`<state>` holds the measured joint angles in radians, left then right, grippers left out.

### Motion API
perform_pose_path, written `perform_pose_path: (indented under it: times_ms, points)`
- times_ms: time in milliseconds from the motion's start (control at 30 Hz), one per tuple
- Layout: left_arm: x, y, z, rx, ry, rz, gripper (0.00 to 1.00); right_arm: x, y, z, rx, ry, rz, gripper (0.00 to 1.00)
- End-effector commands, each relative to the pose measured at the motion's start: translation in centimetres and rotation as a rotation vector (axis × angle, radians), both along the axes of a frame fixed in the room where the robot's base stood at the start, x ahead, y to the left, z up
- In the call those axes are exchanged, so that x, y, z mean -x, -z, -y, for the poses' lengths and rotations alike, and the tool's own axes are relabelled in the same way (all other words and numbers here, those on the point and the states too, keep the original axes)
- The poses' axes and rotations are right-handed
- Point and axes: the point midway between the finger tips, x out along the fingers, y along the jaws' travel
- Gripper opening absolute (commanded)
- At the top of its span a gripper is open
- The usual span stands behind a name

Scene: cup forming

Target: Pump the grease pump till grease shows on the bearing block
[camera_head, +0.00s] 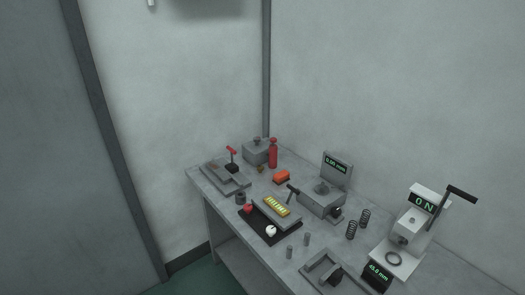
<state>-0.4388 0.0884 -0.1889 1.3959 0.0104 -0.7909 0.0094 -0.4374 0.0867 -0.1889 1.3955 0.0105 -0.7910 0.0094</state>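Neither of my grippers shows in the head view. A grey workbench (229,208) stands in the corner. A red upright cylinder with a narrower top (273,154) stands at its back, beside a grey box with a dark knob (255,152). A small dark block with a red lever (231,160) sits on a grey plate (215,174) at the back left. I cannot tell for sure which of these is the grease pump or the bearing block. No grease can be made out at this size.
A dark mat (262,235) holds a yellow-slotted tray (276,206), a red piece and a white piece.

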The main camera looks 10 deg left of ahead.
Motion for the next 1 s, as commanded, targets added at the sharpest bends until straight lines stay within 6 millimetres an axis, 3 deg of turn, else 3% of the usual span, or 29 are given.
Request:
perform_pose_path:
  times_ms: [33,100,1000]
  points:
    - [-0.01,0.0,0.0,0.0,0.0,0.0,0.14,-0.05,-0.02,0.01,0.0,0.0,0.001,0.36]
    - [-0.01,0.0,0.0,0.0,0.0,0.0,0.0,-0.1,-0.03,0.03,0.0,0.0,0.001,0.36]
    - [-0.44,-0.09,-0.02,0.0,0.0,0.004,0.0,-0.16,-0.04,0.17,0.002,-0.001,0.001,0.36]
